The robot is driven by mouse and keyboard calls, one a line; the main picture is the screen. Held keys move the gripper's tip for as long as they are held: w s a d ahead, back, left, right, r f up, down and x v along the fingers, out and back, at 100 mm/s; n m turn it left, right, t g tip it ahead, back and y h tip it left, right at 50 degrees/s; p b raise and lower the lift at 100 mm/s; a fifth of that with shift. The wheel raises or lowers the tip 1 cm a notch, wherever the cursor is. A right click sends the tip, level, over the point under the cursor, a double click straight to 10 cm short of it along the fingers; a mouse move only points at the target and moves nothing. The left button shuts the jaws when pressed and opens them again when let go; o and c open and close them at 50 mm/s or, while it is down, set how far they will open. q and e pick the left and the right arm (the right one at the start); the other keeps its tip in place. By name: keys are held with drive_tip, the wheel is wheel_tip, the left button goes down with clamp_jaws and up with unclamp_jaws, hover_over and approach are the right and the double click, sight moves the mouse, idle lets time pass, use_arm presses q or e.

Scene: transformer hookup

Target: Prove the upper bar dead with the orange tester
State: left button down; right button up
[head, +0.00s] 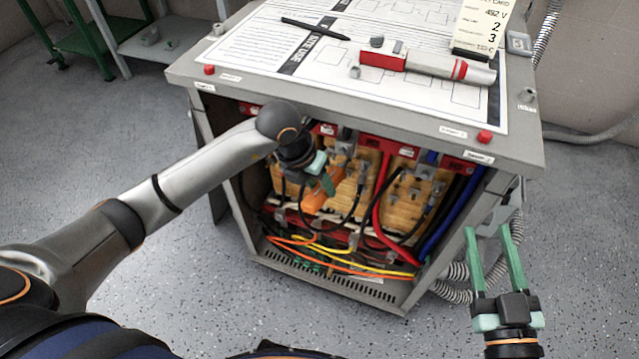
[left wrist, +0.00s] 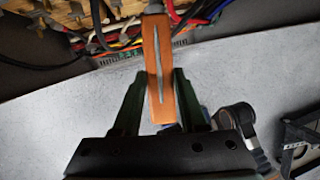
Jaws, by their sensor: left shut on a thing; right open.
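The orange tester (head: 313,196) is in my left gripper (head: 328,184), inside the open front of the grey cabinet (head: 450,125). In the left wrist view the tester (left wrist: 158,60) stands between the two dark fingers (left wrist: 160,88), its far end toward the wires and wooden blocks. Red pieces (head: 385,146) run along the top of the opening; I cannot tell which part is the upper bar. Whether the tester touches any metal is hidden by my gripper and arm. My right gripper (head: 489,230) is open and empty, right of the cabinet.
Black, red, blue, yellow and orange cables cross the cabinet opening close to the tester. On the cabinet top lie a printed sheet (head: 400,101), a black pen (head: 315,28), a red and grey tool (head: 427,66) and a card (head: 486,25). The floor in front is clear.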

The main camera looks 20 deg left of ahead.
sight(311, 211)
use_arm(q)
drive_tip(key=shift+w, duration=0.5)
idle(1.0)
drive_tip(key=shift+s, duration=0.1)
drive_tip(key=shift+s+r+p, duration=0.1)
drive_tip(key=shift+s+p, duration=0.25)
drive_tip(key=shift+s, duration=0.6)
drive_tip(key=shift+s+a+p, duration=0.1)
drive_tip(key=shift+s+p, duration=0.6)
drive_tip(key=shift+s, duration=1.75)
